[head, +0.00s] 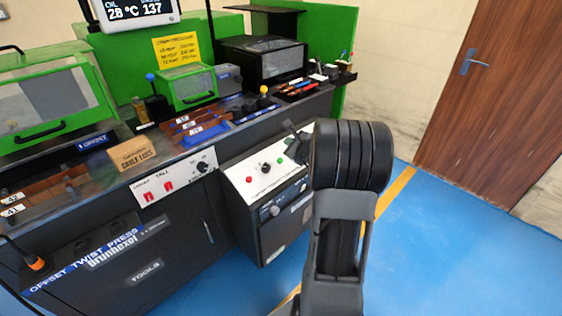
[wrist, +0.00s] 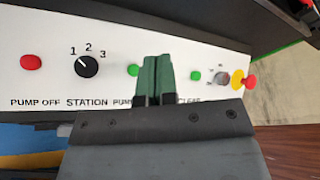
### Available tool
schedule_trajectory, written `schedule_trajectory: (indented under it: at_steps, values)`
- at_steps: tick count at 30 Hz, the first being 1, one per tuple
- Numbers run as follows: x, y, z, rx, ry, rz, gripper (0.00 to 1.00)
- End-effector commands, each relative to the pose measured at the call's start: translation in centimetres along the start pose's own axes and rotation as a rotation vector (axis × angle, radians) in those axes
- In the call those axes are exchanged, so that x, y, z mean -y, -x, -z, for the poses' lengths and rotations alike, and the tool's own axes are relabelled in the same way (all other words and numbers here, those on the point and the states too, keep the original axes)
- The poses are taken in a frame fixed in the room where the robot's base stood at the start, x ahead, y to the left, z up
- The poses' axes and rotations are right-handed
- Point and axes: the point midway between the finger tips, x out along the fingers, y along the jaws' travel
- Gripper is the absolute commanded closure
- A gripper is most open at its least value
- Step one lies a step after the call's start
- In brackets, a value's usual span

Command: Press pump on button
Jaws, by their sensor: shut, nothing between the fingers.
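The control panel (head: 262,186) is a white sloped face on a dark cabinet. In the wrist view, a green button (wrist: 133,70) sits just right of the station knob (wrist: 87,66); the label under it starts with "PUM" and its end is hidden by my gripper. It also shows in the head view (head: 280,161). My gripper (wrist: 156,63) is shut and empty, its green fingertips over the panel just right of that button. I cannot tell whether the fingertips touch the panel. In the head view my arm hides the panel's right part.
A red pump off button (wrist: 31,62) is at the left. Right of my fingers are another green button (wrist: 195,75) by "CLEAR", a grey switch (wrist: 222,78) and a red button on yellow (wrist: 250,81). A bench with green machines (head: 185,87) adjoins the cabinet. Blue floor (head: 450,240) is clear at right.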

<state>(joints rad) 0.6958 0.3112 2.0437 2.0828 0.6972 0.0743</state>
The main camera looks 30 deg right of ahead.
Motion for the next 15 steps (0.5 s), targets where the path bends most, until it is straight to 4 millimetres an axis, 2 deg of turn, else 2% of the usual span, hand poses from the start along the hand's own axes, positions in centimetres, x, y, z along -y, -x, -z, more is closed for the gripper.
schedule_trajectory:
  at_steps: [15]
  values:
    - [-3.4, -4.3, 3.4, 0.001, 0.002, -0.001, 1.0]
